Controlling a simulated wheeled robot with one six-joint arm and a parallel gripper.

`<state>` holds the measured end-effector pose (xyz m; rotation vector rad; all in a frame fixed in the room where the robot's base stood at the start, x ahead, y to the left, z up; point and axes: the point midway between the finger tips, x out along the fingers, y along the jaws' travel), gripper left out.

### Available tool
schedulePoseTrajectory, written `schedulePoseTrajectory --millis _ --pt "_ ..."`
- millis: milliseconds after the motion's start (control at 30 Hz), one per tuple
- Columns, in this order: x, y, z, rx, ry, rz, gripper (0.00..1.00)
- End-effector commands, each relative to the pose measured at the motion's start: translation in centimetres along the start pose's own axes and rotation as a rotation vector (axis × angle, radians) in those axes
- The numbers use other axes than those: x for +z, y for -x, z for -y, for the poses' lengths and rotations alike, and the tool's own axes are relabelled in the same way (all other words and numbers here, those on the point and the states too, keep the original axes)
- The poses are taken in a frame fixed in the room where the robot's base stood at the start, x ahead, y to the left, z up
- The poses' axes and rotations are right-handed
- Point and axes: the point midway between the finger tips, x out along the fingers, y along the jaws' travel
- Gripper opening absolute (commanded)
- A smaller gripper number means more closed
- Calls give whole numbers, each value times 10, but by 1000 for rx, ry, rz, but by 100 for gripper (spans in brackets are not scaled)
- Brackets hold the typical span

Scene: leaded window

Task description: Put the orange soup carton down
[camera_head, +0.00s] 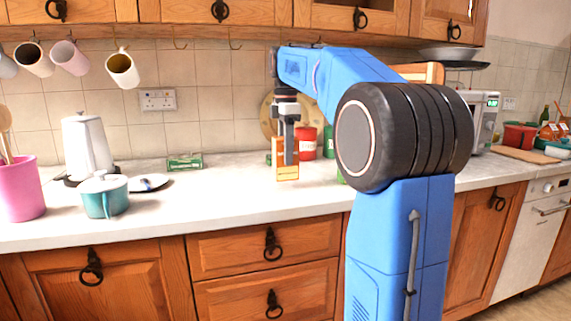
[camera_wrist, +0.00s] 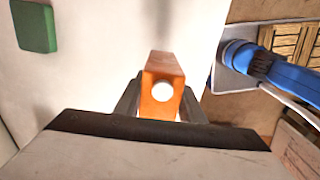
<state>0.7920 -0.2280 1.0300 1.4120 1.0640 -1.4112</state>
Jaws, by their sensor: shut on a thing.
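The orange soup carton (camera_head: 286,173) is upright in my gripper (camera_head: 290,152), over the white counter (camera_head: 220,200). One dark finger covers part of its front. In the wrist view, the carton (camera_wrist: 162,65) with its white round cap sits between the two fingers, which press on its sides. My gripper is shut on it and points down. I cannot tell whether the carton's base touches the counter or hangs just above it.
A red tin (camera_head: 307,142) stands close behind the carton. A green box (camera_head: 184,162), teal pot (camera_head: 104,196), white kettle (camera_head: 87,146) and pink holder (camera_head: 22,188) stand to the left. The counter between pot and carton is clear. Mugs (camera_head: 122,70) hang above.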

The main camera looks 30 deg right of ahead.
Motion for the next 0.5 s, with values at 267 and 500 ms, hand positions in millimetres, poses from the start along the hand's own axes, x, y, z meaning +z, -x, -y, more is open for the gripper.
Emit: schedulePoseTrajectory --millis 267,500 --pt "0 -31 0 -2 0 0 10" --pt "0 -32 0 0 0 0 10"
